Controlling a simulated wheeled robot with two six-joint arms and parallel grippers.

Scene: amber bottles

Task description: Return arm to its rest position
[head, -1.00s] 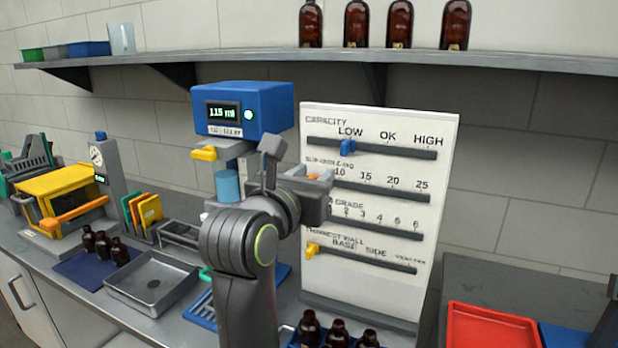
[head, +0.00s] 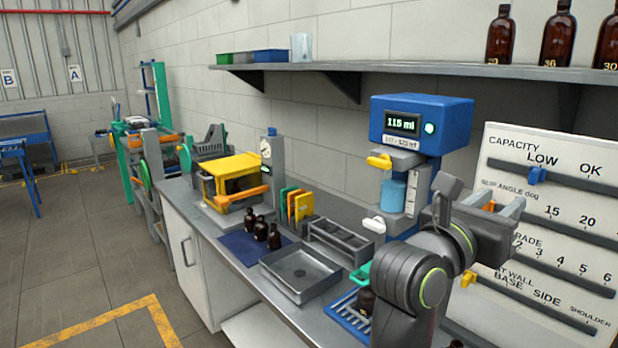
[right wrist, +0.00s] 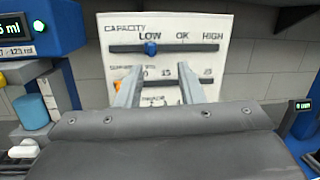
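My right gripper (head: 503,203) is raised in front of the white slider board (head: 510,140), to the right of the blue filling machine (head: 420,115). In the right wrist view its two fingers (right wrist: 160,82) stand apart with nothing between them, pointing at the board (right wrist: 220,50). The blue slider knob (head: 537,175) stands at LOW on the capacity row. An orange knob (right wrist: 117,85) shows beside the left finger. A yellow knob (head: 468,278) sits on the lowest row. My left gripper is not in view.
Several amber bottles (head: 557,35) stand on the shelf (head: 440,68). Below are a grey tray (head: 325,262), dark bottles on a blue mat (head: 238,248), a blue rack (head: 345,312) and a yellow machine (head: 232,170). Open floor (head: 70,250) lies at the left.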

